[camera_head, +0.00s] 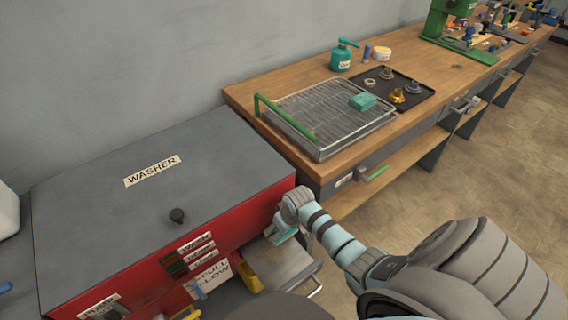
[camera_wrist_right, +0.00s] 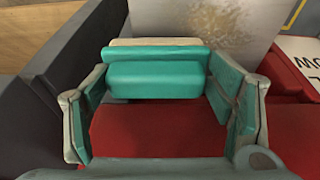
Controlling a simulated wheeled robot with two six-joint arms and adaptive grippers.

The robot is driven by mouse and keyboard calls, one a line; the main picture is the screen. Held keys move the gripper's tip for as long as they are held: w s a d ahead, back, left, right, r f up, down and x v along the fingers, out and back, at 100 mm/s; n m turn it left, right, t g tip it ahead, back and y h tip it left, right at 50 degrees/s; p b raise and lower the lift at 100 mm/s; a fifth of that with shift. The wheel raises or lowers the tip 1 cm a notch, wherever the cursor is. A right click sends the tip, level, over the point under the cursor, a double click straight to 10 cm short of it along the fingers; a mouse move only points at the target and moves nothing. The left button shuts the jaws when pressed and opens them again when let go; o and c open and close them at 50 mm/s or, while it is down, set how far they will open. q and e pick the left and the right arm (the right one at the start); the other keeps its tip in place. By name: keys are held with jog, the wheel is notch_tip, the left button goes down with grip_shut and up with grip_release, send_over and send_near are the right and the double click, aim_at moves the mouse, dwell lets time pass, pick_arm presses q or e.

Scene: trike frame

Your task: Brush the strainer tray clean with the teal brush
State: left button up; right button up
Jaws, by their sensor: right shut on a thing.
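My right gripper (camera_head: 285,234) is at the front of the red washer, just above a pale pulled-out tray (camera_head: 287,262), likely the strainer tray. In the right wrist view the gripper (camera_wrist_right: 160,100) is shut on the teal brush (camera_wrist_right: 155,75), whose pale bristle edge shows on the far side. Beyond the brush, the strainer tray (camera_wrist_right: 212,28) shows a brown, speckled dirty patch. I cannot tell whether the bristles touch the tray. My left gripper is not in view.
The washer (camera_head: 120,205) has a grey lid with a black knob. On the wooden bench (camera_head: 280,78) are a wire rack (camera_head: 330,105) with a teal block (camera_head: 362,102), a black tray (camera_head: 420,92) with small parts, and a teal bottle (camera_head: 342,58). Open floor lies to the right.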

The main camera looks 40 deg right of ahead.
jog(key=shift+f+b, duration=0.5)
jog(key=shift+f, duration=0.35)
